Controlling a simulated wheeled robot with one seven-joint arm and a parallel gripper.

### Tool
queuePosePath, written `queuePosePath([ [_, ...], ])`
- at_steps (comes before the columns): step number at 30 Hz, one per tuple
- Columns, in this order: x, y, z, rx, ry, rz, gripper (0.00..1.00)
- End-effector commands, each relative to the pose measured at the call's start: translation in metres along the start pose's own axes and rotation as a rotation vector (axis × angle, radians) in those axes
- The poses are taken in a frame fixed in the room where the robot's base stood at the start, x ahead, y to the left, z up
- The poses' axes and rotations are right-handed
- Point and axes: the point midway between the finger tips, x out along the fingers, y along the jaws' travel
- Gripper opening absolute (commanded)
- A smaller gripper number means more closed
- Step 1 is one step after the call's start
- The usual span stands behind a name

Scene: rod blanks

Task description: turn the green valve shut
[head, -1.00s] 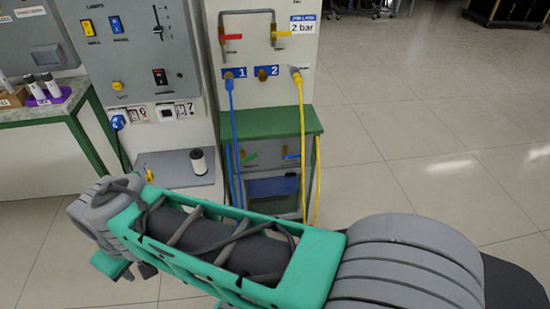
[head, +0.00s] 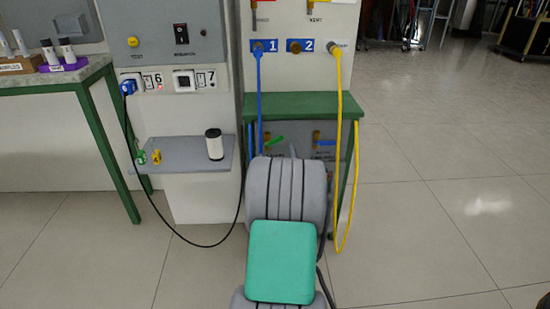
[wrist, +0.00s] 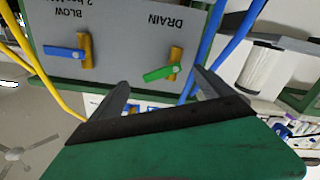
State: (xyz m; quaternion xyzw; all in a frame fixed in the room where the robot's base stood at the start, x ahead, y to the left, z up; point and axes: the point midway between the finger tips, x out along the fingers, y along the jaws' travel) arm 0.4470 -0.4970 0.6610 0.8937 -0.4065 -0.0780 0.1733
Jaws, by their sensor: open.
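The green valve (wrist: 159,73) has a green lever on a brass body under the upside-down DRAIN label in the wrist view. The lever lies roughly level, slightly tilted, across the body's line. In the head view the green valve (head: 274,142) shows just above my arm, under the green shelf. My gripper (wrist: 164,88) has its two grey fingers spread apart and empty. The green lever appears between and beyond the fingertips; I see no contact. In the head view my arm hides the gripper.
A blue-levered valve (wrist: 65,52) sits beside the green one, under the BLOW label. A blue hose (wrist: 207,45) runs close by one finger, and a yellow hose (wrist: 35,60) hangs at the other side. The green shelf (head: 300,105) overhangs the panel. The floor at right is clear.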

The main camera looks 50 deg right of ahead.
Motion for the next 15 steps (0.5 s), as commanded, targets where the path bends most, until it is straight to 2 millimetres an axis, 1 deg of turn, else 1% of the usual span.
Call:
queuePosePath([
  [9,0.057,-0.002,-0.001,0.002,0.001,-0.003,0.91],
  [12,0.068,-0.001,-0.002,0.002,0.001,-0.003,0.91],
  [15,0.072,-0.001,-0.003,0.002,0.000,-0.003,0.91],
])
